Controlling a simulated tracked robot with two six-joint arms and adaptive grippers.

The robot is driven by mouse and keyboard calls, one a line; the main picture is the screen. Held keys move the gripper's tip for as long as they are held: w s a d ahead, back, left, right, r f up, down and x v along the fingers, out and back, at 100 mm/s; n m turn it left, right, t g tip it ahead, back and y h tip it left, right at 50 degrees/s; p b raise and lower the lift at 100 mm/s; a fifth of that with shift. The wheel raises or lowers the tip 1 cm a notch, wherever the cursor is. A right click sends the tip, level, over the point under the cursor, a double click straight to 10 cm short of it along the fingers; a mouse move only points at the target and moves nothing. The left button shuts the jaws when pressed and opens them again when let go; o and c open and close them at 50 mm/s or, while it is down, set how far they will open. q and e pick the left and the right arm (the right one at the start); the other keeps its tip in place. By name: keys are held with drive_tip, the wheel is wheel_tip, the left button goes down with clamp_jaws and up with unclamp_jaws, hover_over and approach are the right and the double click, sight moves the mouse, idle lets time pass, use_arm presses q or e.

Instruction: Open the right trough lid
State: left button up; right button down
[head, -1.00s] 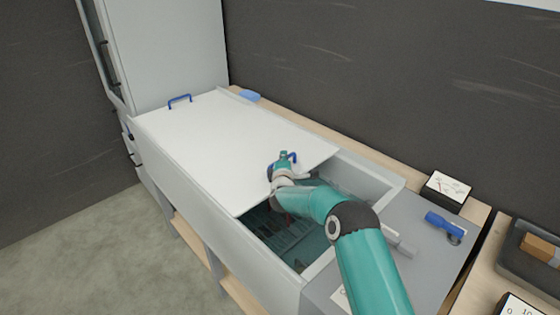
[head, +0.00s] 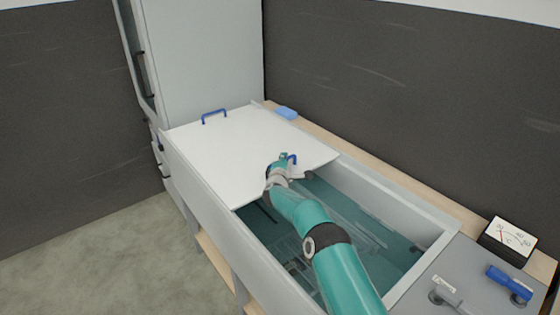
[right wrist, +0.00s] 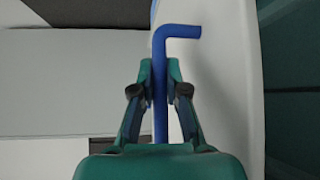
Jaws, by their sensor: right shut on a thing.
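The trough is a long grey box, and its open part (head: 340,220) shows a teal inside. A white lid (head: 225,145) covers the far part of the trough. It has a blue handle (head: 214,115) at its far end and another blue handle (head: 292,158) at its near edge. My right gripper (head: 281,166) is at the near handle and partly hides it. In the right wrist view the fingers (right wrist: 160,85) are shut on the blue handle (right wrist: 178,32). My left gripper is not in view.
A tall grey cabinet (head: 205,60) stands at the far end and a dark wall (head: 400,90) runs behind. A blue item (head: 286,113) lies on the wooden ledge. A gauge (head: 509,240) and a blue-handled valve (head: 508,283) are at the right.

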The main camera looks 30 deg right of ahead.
drive_tip(key=shift+d+f, duration=0.25)
drive_tip(key=c, duration=1.2)
unclamp_jaws()
drive_tip(key=shift+w, duration=0.1)
drive_tip(key=shift+a+r, duration=0.1)
drive_tip(key=shift+a, duration=0.1)
drive_tip(key=v, duration=1.2)
